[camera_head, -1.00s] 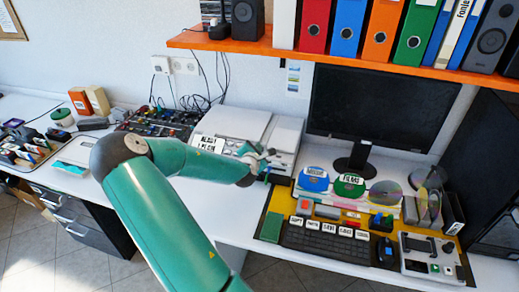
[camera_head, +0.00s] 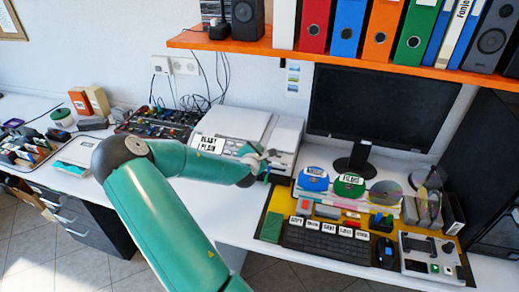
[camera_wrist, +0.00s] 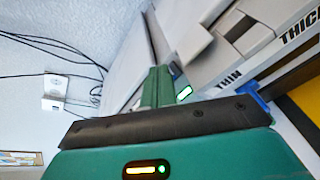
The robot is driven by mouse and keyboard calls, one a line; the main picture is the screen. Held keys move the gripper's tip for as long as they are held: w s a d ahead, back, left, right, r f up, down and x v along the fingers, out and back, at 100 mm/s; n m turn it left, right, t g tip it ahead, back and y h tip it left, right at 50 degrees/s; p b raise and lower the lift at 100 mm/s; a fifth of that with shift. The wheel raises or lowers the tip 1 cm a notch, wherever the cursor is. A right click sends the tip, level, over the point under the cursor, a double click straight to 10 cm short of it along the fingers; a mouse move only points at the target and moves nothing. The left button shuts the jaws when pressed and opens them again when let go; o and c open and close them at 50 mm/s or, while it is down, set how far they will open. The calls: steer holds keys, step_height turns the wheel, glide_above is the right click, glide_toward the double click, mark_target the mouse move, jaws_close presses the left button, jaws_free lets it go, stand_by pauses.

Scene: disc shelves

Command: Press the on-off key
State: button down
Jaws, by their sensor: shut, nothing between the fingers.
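My gripper (camera_head: 264,158) is at the front right of a white-grey machine (camera_head: 240,125) on the desk. In the wrist view its green fingers (camera_wrist: 158,84) are together and empty, close to the machine's pale casing. A small white key with a green edge (camera_wrist: 184,94) shows just right of the fingers; I cannot read a mark on it, nor tell whether the fingertips touch it. Labels THIN (camera_wrist: 229,79) and THICK (camera_wrist: 299,29) are on the machine's front. In the head view my wrist hides this part of the machine.
A keyboard (camera_head: 325,244), several discs and a monitor (camera_head: 380,105) stand to the right. A control box (camera_head: 430,258) with small keys is at the front right. An orange shelf (camera_head: 340,58) hangs above. Cables (camera_head: 205,98) run down the wall behind the machine.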

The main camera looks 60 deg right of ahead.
stand_by(0.3)
steer(key=shift+s+a+r, duration=0.1)
steer(key=shift+a+r, duration=0.3)
steer(key=shift+r, duration=0.35)
step_height(320, 180, up, 5)
steer(key=a, duration=0.2)
steer(key=shift+s+a+r, duration=0.15)
steer(key=shift+s+a, duration=0.05)
steer(key=shift+a, duration=0.2)
stand_by(0.4)
